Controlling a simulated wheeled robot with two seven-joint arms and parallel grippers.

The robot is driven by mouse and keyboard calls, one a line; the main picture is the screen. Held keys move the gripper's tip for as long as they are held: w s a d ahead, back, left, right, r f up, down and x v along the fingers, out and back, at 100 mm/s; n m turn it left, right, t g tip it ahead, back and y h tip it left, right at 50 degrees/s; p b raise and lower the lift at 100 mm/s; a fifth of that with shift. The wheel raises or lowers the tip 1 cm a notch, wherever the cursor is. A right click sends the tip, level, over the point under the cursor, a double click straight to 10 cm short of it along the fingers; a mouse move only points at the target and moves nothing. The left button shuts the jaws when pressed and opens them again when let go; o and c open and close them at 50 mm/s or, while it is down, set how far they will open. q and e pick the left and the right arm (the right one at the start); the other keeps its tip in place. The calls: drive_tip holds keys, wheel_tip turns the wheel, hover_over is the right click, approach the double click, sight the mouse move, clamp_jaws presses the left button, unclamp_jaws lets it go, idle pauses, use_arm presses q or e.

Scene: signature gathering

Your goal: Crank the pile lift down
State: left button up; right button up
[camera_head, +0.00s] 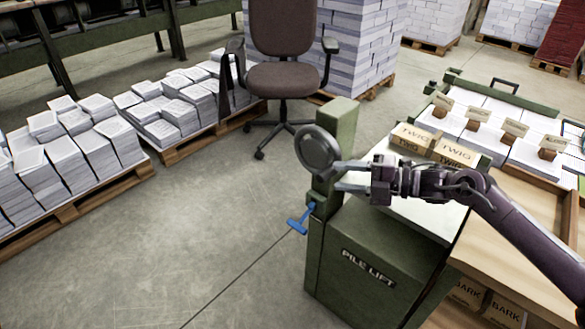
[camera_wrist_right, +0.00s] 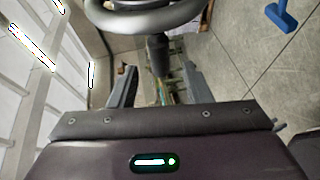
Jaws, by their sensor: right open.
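The pile lift (camera_head: 372,268) is a dark green cabinet with a "PILE LIFT" label and a green post (camera_head: 340,124). A round grey crank wheel (camera_head: 317,150) is on the post's near side. It shows at the top of the right wrist view (camera_wrist_right: 150,18), with a dark grip-like cylinder (camera_wrist_right: 158,55) below it. My right gripper (camera_head: 340,176) is open and empty at the wheel's lower right. In its wrist view the fingers (camera_wrist_right: 158,90) are apart, with the cylinder just beyond them; contact is unclear. My left gripper is out of view.
A blue T-handle (camera_head: 299,224) sticks out low on the lift's left side. TWIG boxes (camera_head: 455,153) lie beyond my right arm. An office chair (camera_head: 282,78) and pallets of paper stacks (camera_head: 90,150) stand behind and left. The floor left of the lift is clear.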

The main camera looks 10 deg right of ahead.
sight(330, 176)
drive_tip(key=shift+x, duration=3.35)
clamp_jaws()
